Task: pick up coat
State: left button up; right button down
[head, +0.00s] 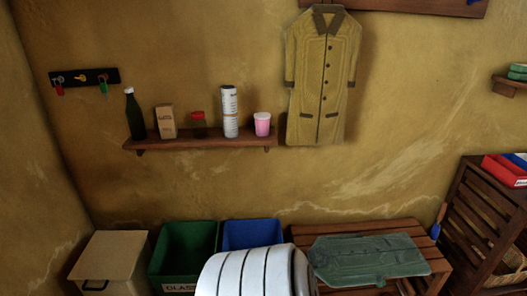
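A long tan coat (322,75) with a dark collar, dark cuffs and a row of buttons hangs flat against the wall, below a dark wooden board (410,4) at the top of the head view. A green garment (368,258), which looks like a folded coat or jacket, lies flat on a slatted wooden bench (312,237) at the lower right. Neither of my grippers is in view, and nothing is seen touching either garment.
A wall shelf (205,145) left of the tan coat holds a dark bottle, a box, jars and a pink cup. A beige bin (112,250), a green bin (185,235) and a blue bin (252,234) stand below. A slatted rack (480,215) is at right.

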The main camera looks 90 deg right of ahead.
aim_at(344, 261)
jog(key=z, duration=3.7)
